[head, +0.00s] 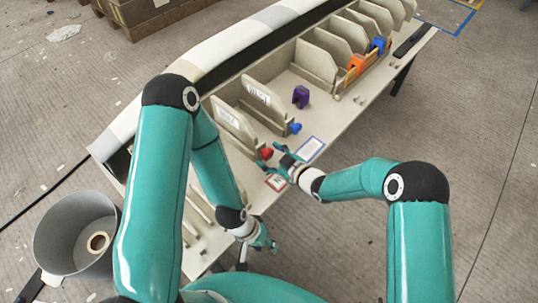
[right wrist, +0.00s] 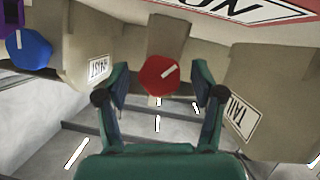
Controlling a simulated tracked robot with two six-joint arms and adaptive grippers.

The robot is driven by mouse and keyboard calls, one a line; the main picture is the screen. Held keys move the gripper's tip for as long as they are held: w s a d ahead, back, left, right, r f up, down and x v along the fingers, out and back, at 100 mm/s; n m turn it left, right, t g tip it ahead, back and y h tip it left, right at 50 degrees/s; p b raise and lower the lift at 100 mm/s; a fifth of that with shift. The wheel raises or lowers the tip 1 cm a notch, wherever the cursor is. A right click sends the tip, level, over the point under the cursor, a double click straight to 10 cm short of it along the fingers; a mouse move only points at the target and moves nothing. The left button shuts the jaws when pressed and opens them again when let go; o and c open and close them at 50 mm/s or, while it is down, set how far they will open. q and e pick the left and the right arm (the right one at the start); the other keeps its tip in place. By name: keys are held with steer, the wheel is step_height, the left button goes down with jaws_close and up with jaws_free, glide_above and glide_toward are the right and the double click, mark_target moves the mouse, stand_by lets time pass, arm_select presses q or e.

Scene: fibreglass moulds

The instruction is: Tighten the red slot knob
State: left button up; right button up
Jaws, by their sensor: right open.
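The red knob (head: 266,153) sits at the near edge of a beige mould part on the bench. In the right wrist view the red knob (right wrist: 158,76) is faceted and has a short white line slanting near its upper right. My right gripper (head: 283,158) is beside it; in the wrist view its two fingers (right wrist: 160,92) are apart, one on each side of the knob, with gaps showing. My left gripper (head: 266,244) hangs low near the bench's front edge, away from the knob; its fingers are too small to read.
A blue knob (head: 295,128) and a purple piece (head: 301,97) stand farther along the bench. Red-bordered (head: 276,182) and blue-bordered (head: 311,149) cards lie near my right gripper. Upright beige panels (head: 232,128) line the bench. A grey bucket (head: 62,232) stands on the floor at left.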

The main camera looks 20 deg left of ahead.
steer(key=shift+w+a+f, duration=0.1)
steer(key=shift+w+a, duration=0.05)
steer(key=shift+a, duration=0.15)
steer(key=shift+c, duration=0.4)
steer(key=c, duration=1.1)
steer(key=shift+m, duration=0.3)
steer(key=shift+w+m+g+b, duration=0.1)
steer(key=shift+m+g+b, duration=0.3)
steer(key=shift+g, duration=0.1)
steer(key=shift+w+d+m+g+y, duration=0.1)
steer(key=shift+m+g+y, duration=0.5)
steer(key=shift+m+g, duration=0.75)
steer(key=shift+m+t, duration=0.25)
steer(key=shift+m, duration=0.1)
